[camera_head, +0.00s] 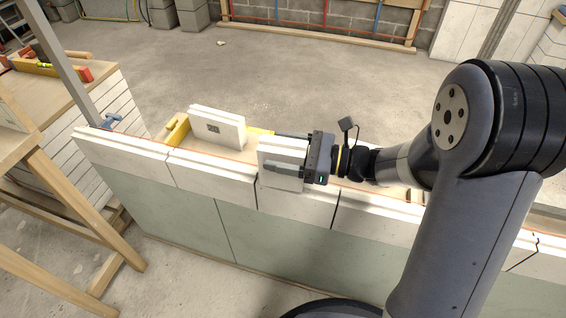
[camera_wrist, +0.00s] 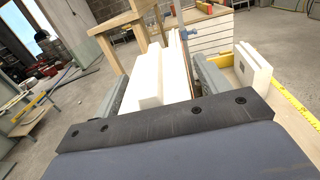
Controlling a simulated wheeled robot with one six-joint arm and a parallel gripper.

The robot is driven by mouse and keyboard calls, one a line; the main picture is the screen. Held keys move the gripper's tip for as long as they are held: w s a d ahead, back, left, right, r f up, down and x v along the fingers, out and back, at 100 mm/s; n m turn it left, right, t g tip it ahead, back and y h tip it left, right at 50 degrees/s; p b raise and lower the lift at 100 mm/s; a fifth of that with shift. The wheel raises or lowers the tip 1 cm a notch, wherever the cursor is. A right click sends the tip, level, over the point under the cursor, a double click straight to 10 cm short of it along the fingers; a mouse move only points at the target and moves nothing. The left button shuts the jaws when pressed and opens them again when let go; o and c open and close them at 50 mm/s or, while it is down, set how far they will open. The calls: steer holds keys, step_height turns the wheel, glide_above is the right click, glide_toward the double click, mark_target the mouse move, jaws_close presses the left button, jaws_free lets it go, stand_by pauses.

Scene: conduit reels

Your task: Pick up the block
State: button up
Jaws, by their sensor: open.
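A white block (camera_head: 283,151) stands on the top of a low white block wall (camera_head: 210,166). My gripper (camera_head: 273,150) reaches in from the right with one finger on the near side of this block and one on the far side. The jaws are open around it; I cannot tell whether either finger touches it. In the wrist view the white block (camera_wrist: 150,78) lies between the two fingers of my gripper (camera_wrist: 163,62). A second white block (camera_head: 216,128), with a dark square mark, stands apart behind the wall. It also shows in the wrist view (camera_wrist: 252,68), right of the right finger.
A yellow level or rule (camera_head: 178,129) lies by the second block, and a yellow tape (camera_wrist: 296,100) shows at right in the wrist view. A wooden trestle (camera_head: 75,190) stands at left. A blue clamp (camera_head: 110,121) sits at the wall's left end. Open concrete floor lies behind.

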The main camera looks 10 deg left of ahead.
steer(key=shift+c, duration=0.5)
jaws_close()
step_height(320, 180, up, 10)
steer(key=p, duration=0.4)
